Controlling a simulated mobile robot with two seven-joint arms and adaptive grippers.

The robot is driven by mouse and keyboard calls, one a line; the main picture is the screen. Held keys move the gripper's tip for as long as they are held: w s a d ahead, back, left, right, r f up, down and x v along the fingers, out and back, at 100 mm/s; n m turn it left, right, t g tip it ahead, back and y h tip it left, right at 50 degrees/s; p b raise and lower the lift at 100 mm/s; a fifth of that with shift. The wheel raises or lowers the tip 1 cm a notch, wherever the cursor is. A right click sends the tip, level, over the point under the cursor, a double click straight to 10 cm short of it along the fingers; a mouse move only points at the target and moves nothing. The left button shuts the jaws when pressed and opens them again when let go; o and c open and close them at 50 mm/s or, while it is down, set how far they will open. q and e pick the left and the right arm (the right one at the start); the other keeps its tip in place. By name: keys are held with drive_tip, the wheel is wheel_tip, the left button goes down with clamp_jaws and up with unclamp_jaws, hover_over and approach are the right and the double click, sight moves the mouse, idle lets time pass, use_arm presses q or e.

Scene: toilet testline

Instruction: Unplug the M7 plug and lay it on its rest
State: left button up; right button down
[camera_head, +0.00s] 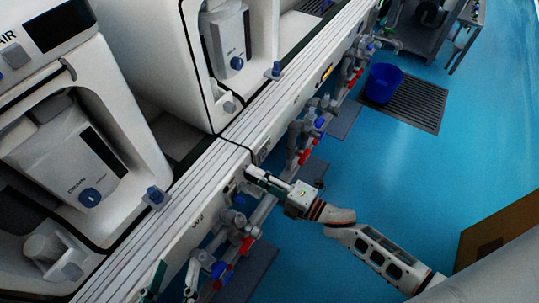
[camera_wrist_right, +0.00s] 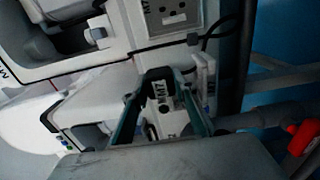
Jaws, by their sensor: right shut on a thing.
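The right gripper (camera_wrist_right: 160,90) is shut on the black M7 plug (camera_wrist_right: 157,75), with a teal finger on each side of it. A white surface with an M7 label shows between the fingers. A grey M7 socket plate (camera_wrist_right: 172,14) is at the top of the right wrist view; its face is uncovered and the plug is apart from it. In the head view the right gripper (camera_head: 262,180) is at the front of the white bench; the plug is too small to make out there. I cannot identify the plug's rest. The left gripper (camera_head: 157,277) is partly visible at the bottom; its jaws are unclear.
A black cable (camera_wrist_right: 208,38) loops beside the socket plate. Pipes with red and blue valve handles (camera_head: 300,135) run below the bench edge. White toilet units (camera_head: 125,130) stand on the bench. A blue bucket (camera_head: 383,83) stands on a floor grate; blue floor lies open to the right.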

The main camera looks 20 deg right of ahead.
use_arm(q)
drive_tip(key=shift+s+f+b, duration=0.3)
drive_tip(key=shift+f+b, duration=0.1)
drive_tip(key=shift+f, duration=0.55)
use_arm(e)
drive_tip(key=shift+f, duration=0.65)
